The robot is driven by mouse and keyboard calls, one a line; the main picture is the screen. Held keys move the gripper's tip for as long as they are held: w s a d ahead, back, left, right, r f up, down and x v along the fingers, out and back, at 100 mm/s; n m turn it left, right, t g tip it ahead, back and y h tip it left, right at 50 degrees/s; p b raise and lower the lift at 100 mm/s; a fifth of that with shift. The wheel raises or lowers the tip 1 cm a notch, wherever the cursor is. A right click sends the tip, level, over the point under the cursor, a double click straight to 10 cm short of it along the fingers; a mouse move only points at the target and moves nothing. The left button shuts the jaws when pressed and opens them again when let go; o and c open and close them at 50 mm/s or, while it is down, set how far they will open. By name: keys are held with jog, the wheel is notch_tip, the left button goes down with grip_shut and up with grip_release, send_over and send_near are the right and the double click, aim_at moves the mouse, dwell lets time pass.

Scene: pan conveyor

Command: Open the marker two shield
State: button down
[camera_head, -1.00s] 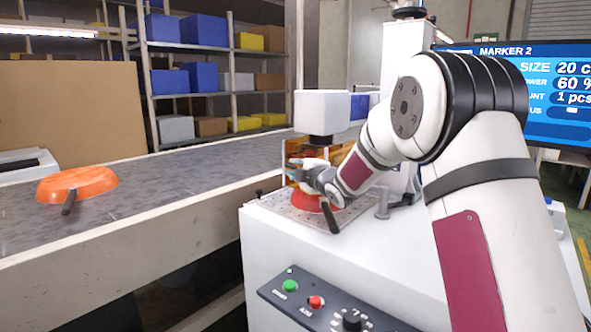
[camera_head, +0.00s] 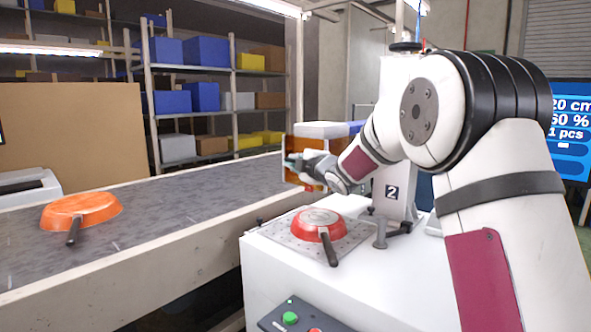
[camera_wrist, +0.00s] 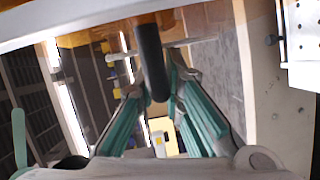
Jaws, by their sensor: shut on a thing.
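The marker two shield (camera_head: 291,146), an amber see-through guard, is raised around the white marking head (camera_head: 325,130) in the head view. My gripper (camera_head: 292,162) is at the shield's front. In the wrist view a dark bar-shaped handle (camera_wrist: 150,50) lies between the teal-padded fingers of my gripper (camera_wrist: 155,93), which are shut on it. An orange pan (camera_head: 310,220) lies upside down on the perforated plate (camera_head: 277,233) under the head, its dark handle pointing to the front. There is open space between shield and pan. The machine's column bears a "2" label.
A conveyor (camera_head: 165,200) runs along the left with another upside-down orange pan (camera_head: 80,211) on it. A control panel with a green button (camera_head: 290,318) is on the machine's front. A screen (camera_head: 570,130) is at the right. Shelves (camera_head: 190,80) with bins stand behind.

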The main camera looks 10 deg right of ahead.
jog(key=shift+r, duration=0.15)
jog(key=c, duration=1.7)
grip_release()
jog(key=v, duration=1.2)
